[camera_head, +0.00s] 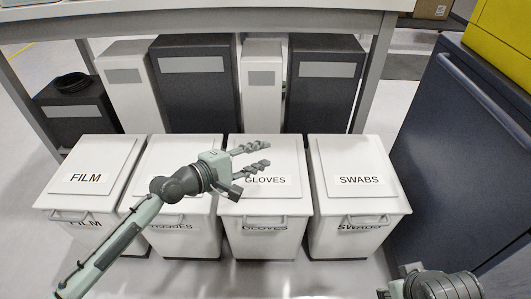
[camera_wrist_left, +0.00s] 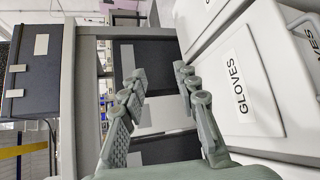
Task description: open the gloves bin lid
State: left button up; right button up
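The gloves bin (camera_head: 252,242) is a white bin in the front row with a flat lid (camera_head: 288,200), which is shut. Its GLOVES label is partly covered by my gripper in the head view. A handle (camera_head: 270,220) shows on its front. My left gripper (camera_head: 267,155) is open and empty, above the lid, with its fingers pointing right. In the left wrist view the open fingers (camera_wrist_left: 158,76) show nothing between them, and the lid with its GLOVES label (camera_wrist_left: 236,85) lies to their right. My right gripper is not seen; only part of the right arm shows at bottom right.
The film bin (camera_head: 62,202) and swabs bin (camera_head: 355,210) stand in the same row, lids shut. Another bin is partly hidden by my left arm. Dark and white containers (camera_head: 195,100) stand behind, under a white table (camera_head: 200,20). A dark blue cabinet (camera_head: 450,150) stands at right.

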pick_arm(q)
jog(key=v, duration=0.9)
jog(key=shift+s+a+r, duration=0.2)
jog(key=shift+s+a, duration=0.05)
jog(key=shift+a, duration=0.05)
